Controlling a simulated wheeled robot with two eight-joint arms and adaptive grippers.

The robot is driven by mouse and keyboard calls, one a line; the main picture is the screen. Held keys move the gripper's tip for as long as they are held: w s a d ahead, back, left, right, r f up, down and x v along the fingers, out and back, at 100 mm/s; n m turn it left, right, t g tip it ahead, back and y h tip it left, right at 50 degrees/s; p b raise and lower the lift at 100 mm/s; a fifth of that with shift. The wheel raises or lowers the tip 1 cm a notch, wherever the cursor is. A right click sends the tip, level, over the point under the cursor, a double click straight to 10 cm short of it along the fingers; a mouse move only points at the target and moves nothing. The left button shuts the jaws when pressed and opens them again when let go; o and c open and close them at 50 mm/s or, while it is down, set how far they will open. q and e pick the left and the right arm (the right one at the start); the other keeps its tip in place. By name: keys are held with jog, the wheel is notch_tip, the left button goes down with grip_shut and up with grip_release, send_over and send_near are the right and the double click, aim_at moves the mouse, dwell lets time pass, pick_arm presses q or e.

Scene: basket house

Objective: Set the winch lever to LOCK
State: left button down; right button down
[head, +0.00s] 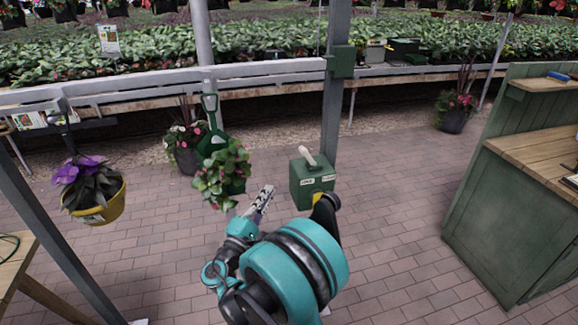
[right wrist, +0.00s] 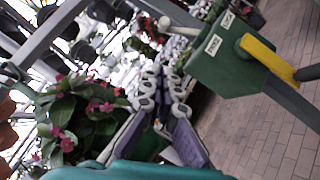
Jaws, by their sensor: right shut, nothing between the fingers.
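The winch is a dark green box (head: 312,187) on the metal post, right of centre in the head view. A pale lever (head: 307,156) stands on top and tilts to the left. A yellow crank arm (head: 318,198) is partly hidden behind my right arm. My right gripper (head: 264,198) is shut and empty, left of the box and apart from it. In the right wrist view its fingers (right wrist: 165,88) point towards the top, with the winch box (right wrist: 225,62) to their right. My left gripper is out of view.
A hanging flower basket (head: 222,177) is close left of my right gripper. The post (head: 335,100) rises behind the winch. A purple-flowered yellow pot (head: 97,207) hangs at left. A green counter (head: 510,210) stands at right. The brick floor between is clear.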

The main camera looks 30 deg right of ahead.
aim_at(310, 160)
jog(key=s+d+b+x, duration=0.1)
jog(key=s+b+x, duration=0.1)
jog(key=x, duration=1)
jog(key=shift+d+r+b, duration=0.35)
jog(key=shift+d+r, duration=0.05)
jog(key=shift+d, duration=0.1)
jog(key=shift+w+r, duration=0.1)
